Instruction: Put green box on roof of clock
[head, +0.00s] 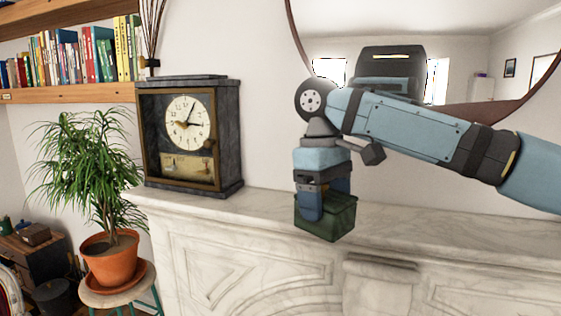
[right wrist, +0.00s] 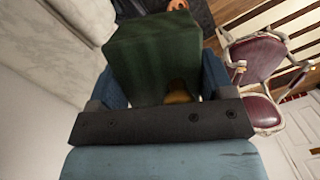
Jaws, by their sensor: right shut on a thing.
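The green box (head: 328,220) is dark green and held in my right gripper (head: 325,200), at the front edge of the marble mantel. In the head view I cannot tell whether its underside touches the marble. In the right wrist view the green box (right wrist: 155,60) sits between the two blue fingers, with a small brass-coloured part on its near face. The clock (head: 188,135) is a dark stone case with a white dial and stands upright on the mantel to the left of the box. Its flat roof (head: 182,80) is bare. My left gripper is out of view.
The marble mantel (head: 265,205) is clear between clock and gripper. A round mirror (head: 460,65) hangs behind my right arm. Dry stems (head: 152,30) rise behind the clock at left. A potted plant (head: 108,258) and bookshelf (head: 70,95) are further left.

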